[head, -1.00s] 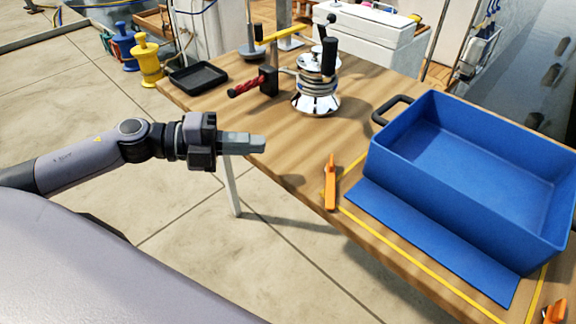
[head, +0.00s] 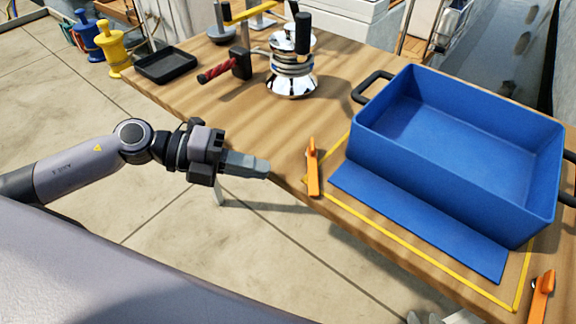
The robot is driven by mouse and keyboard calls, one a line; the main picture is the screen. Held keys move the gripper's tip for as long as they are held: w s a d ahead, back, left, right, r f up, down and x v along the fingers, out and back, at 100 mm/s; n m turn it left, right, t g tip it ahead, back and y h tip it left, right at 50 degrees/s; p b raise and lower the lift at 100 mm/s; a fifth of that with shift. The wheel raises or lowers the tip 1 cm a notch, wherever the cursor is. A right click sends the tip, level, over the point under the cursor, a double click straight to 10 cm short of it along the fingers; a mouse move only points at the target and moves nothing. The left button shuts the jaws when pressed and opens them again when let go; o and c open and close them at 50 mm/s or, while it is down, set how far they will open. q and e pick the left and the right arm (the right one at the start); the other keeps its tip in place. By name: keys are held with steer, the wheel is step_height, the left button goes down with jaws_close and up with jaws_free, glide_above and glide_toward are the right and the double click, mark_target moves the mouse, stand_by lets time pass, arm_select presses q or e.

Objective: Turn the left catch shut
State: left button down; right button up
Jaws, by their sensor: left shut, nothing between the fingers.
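The left catch (head: 313,170) is a narrow orange piece at the table's edge, just left of the blue box's flap. Its long side runs nearly up and down in the picture. The right catch (head: 541,298) is a similar orange piece at the lower right. My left gripper (head: 266,170) is shut and empty, left of the left catch, with a gap between its tips and the catch. Grey tips at the bottom edge, seemingly my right gripper (head: 425,319), are mostly cut off.
The blue box (head: 440,185) with black handles stands on the wooden table (head: 215,112) inside a yellow outline, its blue flap (head: 420,225) in front. A chrome winch (head: 292,75), a red-handled tool (head: 220,68) and a black tray (head: 166,66) stand behind. Table between winch and left catch is clear.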

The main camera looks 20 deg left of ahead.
mark_target(309, 174)
arm_select(q)
steer(key=shift+r+p+x, duration=0.15)
steer(key=shift+r+x, duration=0.05)
steer(key=shift+x, duration=0.8)
steer(key=shift+r+p+x, duration=0.1)
steer(key=shift+r+x, duration=0.05)
steer(key=shift+x, duration=0.85)
steer(key=shift+r+p+x, duration=0.15)
steer(key=shift+r+x, duration=0.05)
steer(key=shift+x, duration=0.8)
arm_select(e)
steer(key=shift+w+r, duration=0.25)
steer(key=shift+r, duration=0.35)
arm_select(q)
steer(key=shift+d, duration=0.25)
arm_select(e)
steer(key=shift+w+d+r, duration=0.1)
steer(key=shift+w+d, duration=0.05)
